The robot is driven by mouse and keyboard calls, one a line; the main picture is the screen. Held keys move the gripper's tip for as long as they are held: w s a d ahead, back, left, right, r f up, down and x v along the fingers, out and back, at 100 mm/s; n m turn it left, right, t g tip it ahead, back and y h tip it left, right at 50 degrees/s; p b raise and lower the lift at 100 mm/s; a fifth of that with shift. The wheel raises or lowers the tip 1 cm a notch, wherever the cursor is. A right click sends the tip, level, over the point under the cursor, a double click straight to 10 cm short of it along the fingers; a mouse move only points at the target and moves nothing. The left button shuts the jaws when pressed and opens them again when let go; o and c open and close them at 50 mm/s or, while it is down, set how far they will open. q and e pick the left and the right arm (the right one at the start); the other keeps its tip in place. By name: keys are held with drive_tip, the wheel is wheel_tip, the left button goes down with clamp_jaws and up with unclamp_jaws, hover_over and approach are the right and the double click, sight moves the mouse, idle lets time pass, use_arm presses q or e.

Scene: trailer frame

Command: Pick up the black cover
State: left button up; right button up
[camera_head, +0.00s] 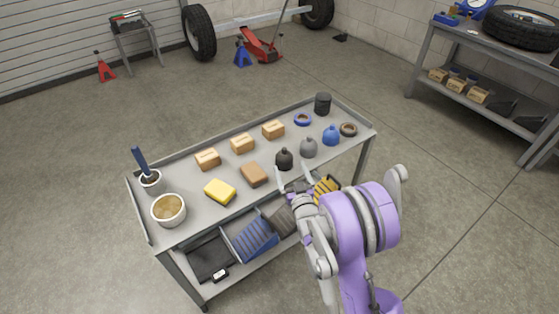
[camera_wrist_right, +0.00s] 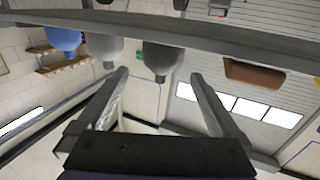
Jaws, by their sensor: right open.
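The black cover (camera_head: 284,158) is a small dome with a narrow knob on top. It stands on the workbench top (camera_head: 230,222) near its front edge. It also shows in the right wrist view as the dark dome (camera_wrist_right: 163,60) at upper centre. My right gripper (camera_head: 293,170) is open and empty at the bench's front edge, just short of the cover. In the right wrist view its two fingers (camera_wrist_right: 158,76) spread to either side below the dome, which appears apart from them. My left gripper is not in view.
A grey cover (camera_head: 308,148) and a blue cover (camera_head: 331,135) stand close to the right. A brown block (camera_head: 254,174) and yellow sponge (camera_head: 220,192) lie to the left. Cardboard boxes (camera_head: 242,144) stand behind. The bench has raised rims and a lower shelf with bins (camera_head: 252,238).

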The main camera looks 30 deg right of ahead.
sight(284, 155)
drive_tip(key=b+x, duration=0.1)
drive_tip(key=x, duration=0.6)
drive_tip(key=shift+w, duration=0.35)
drive_tip(key=shift+a, duration=0.1)
drive_tip(key=shift+c, duration=0.3)
drive_tip(key=c, duration=1.1)
